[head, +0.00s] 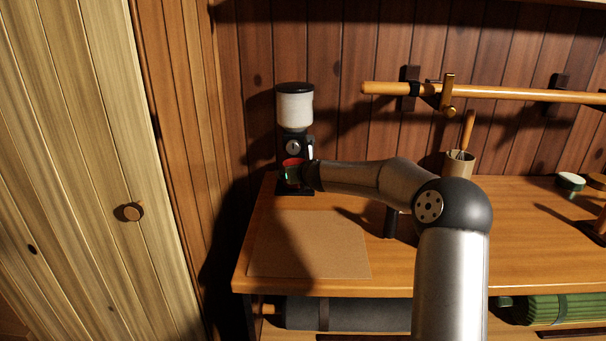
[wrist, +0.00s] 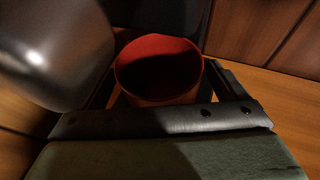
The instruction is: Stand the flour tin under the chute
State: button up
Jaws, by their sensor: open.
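The red, open-topped flour tin (head: 292,162) stands at the front of the mill (head: 295,108), which has a pale hopper, a black lid and a dark body. In the wrist view the tin (wrist: 160,92) looks upright, its inside dark. My gripper (head: 293,174) is open around the tin at the mill's foot. In the wrist view its jaws (wrist: 168,82) lie on either side of the tin; contact cannot be made out. The chute is not clearly visible, so I cannot tell how exactly the tin lines up under it.
A tan board (head: 310,245) lies on the wooden counter (head: 520,240) before the mill. A utensil crock (head: 459,163) stands behind my arm. A wooden rail (head: 520,95) runs along the wall. Small round items (head: 571,181) sit at the right. The counter's front right is clear.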

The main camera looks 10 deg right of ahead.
jog(key=b+v, duration=0.3)
jog(key=v, duration=0.7)
jog(key=shift+s, duration=0.4)
jog(key=shift+d, duration=0.1)
dwell(1.2)
